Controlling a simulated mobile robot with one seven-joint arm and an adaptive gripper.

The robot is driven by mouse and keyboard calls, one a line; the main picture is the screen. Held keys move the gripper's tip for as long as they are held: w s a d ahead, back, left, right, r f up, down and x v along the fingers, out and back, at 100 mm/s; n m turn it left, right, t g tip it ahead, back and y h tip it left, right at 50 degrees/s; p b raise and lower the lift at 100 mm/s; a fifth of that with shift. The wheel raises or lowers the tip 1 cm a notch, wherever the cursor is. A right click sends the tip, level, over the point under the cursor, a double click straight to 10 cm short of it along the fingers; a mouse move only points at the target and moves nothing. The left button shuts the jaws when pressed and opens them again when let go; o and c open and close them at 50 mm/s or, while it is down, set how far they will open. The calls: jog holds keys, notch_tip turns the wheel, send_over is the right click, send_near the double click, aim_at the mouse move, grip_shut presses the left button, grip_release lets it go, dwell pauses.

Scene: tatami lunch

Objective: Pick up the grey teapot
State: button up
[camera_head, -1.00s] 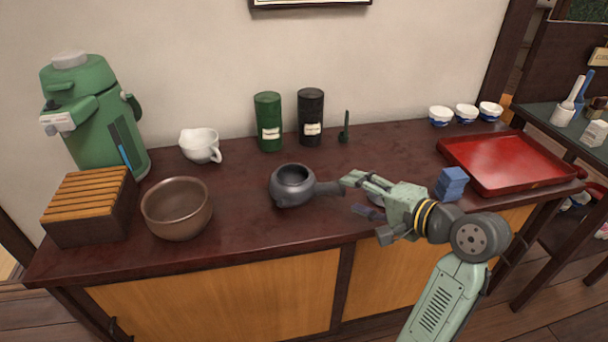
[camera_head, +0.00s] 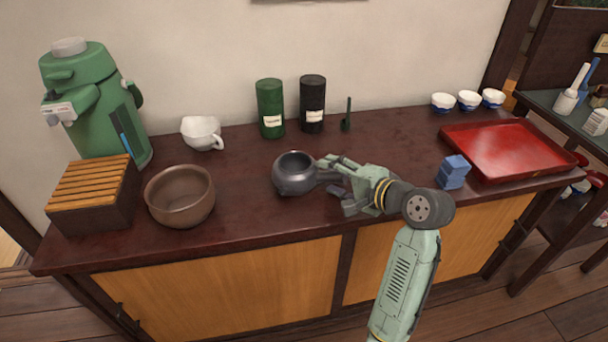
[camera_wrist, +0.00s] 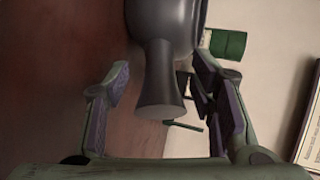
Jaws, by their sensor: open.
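The grey teapot (camera_head: 293,179) stands upright on the dark red counter, left of my gripper, with its open top up and its side handle pointing right. My gripper (camera_head: 328,178) is open at the handle. In the wrist view the teapot's body (camera_wrist: 165,22) is at the top, and its flared handle (camera_wrist: 160,85) extends down between the two spread fingers (camera_wrist: 163,95). The fingers stand apart from the handle on both sides. In the head view my fingers partly hide the handle's end.
A brown bowl (camera_head: 181,197) and a slatted wooden box (camera_head: 92,211) stand to the left. A white pouring cup (camera_head: 201,133), green canister (camera_head: 270,108) and black canister (camera_head: 312,104) stand behind. A blue block (camera_head: 453,173) and red tray (camera_head: 508,150) are at right.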

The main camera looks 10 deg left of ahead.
jog(key=shift+w+a+f, duration=0.1)
jog(key=shift+w+a, duration=0.05)
jog(key=shift+c, duration=0.6)
grip_shut()
